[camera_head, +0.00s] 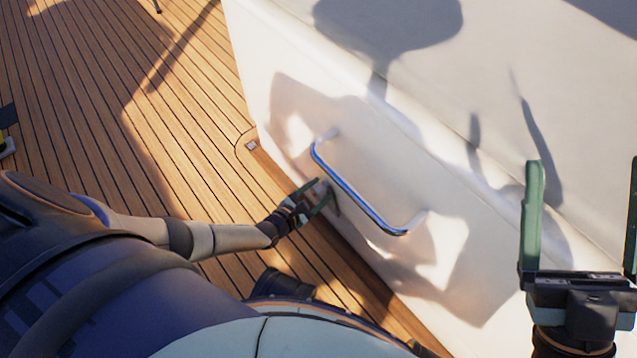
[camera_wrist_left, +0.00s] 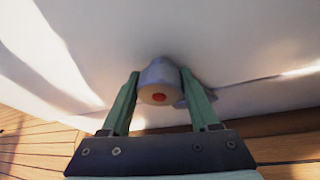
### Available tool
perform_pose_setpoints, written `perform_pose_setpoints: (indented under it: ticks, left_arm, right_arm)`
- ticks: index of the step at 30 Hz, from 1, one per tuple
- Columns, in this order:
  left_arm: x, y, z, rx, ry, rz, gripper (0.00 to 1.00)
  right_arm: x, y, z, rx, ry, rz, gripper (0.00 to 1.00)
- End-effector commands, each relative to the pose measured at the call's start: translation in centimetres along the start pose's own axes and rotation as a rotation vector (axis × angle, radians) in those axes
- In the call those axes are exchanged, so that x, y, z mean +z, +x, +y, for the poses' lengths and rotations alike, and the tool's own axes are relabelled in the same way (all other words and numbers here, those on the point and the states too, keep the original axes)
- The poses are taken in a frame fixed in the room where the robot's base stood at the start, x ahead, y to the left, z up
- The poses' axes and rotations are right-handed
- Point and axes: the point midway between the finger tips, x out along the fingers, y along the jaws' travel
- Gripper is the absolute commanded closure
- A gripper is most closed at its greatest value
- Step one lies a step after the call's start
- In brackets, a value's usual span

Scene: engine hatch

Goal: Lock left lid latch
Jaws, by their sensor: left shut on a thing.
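The left lid latch is a pale grey, rounded knob (camera_wrist_left: 158,76) with a red dot on its end, set low on the white hatch wall (camera_head: 470,220). In the head view the knob is mostly hidden by the fingers. My right gripper (camera_head: 585,172) is open and empty at the right, in front of the white wall.
A blue handle bar (camera_head: 355,194) on white mounts stands out from the wall, close above and right of my left gripper. The wooden plank deck (camera_head: 110,110) is largely clear to the left. Strong shadows fall across the wall.

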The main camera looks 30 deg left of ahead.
Motion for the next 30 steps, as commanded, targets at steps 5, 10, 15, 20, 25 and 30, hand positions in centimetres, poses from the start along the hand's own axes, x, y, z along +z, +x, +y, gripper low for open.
perform_pose_setpoints:
  ticks: [5,10,15,20,25,30]
  left_arm:
    - [-0.18,-0.08,0.08,0.028,0.067,-0.002,0.94]
    - [-0.19,-0.09,0.16,0.041,0.097,-0.005,0.94]
    - [-0.19,-0.09,0.19,0.044,0.106,-0.006,0.94]
    - [-0.18,-0.1,0.2,0.044,0.106,-0.006,0.94]
    - [-0.17,-0.09,0.2,0.043,0.105,-0.006,0.3]
    - [-0.1,-0.05,0.11,0.042,0.104,-0.008,0.1]
  right_arm:
    - [-0.02,0.03,0.05,0.005,0.002,0.0,0.09]
    - [-0.02,0.04,0.05,0.006,0.003,0.001,0.09]
    - [-0.02,0.04,0.05,0.005,0.003,0.001,0.09]
    - [-0.02,0.04,0.04,0.005,0.003,0.001,0.09]
    - [-0.02,0.03,0.03,0.004,0.002,0.001,0.09]
    - [-0.01,0.0,-0.02,-0.001,0.001,0.0,0.09]
